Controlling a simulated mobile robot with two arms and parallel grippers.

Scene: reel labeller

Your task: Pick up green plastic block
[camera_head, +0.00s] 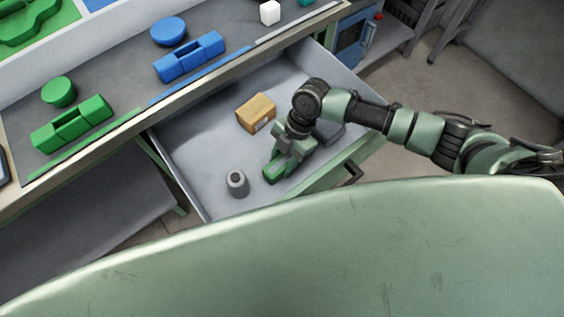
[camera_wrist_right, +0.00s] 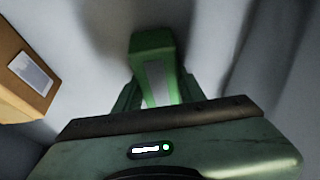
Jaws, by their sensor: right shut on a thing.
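A green plastic block (camera_head: 272,173) is in the open drawer, at my right gripper (camera_head: 284,160). In the right wrist view the green block (camera_wrist_right: 152,42) stands out between the two fingers of my right gripper (camera_wrist_right: 152,92), which are shut on it. The gripper points down into the drawer and hides part of the block. I cannot tell whether the block still touches the drawer floor. My left gripper is in neither view.
The open drawer (camera_head: 190,150) also holds a cardboard box (camera_head: 256,113), a grey cylinder (camera_head: 237,183) and a dark item (camera_head: 328,132). The box also shows in the wrist view (camera_wrist_right: 22,80). Green and blue pieces lie on the workbench (camera_head: 120,85) above.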

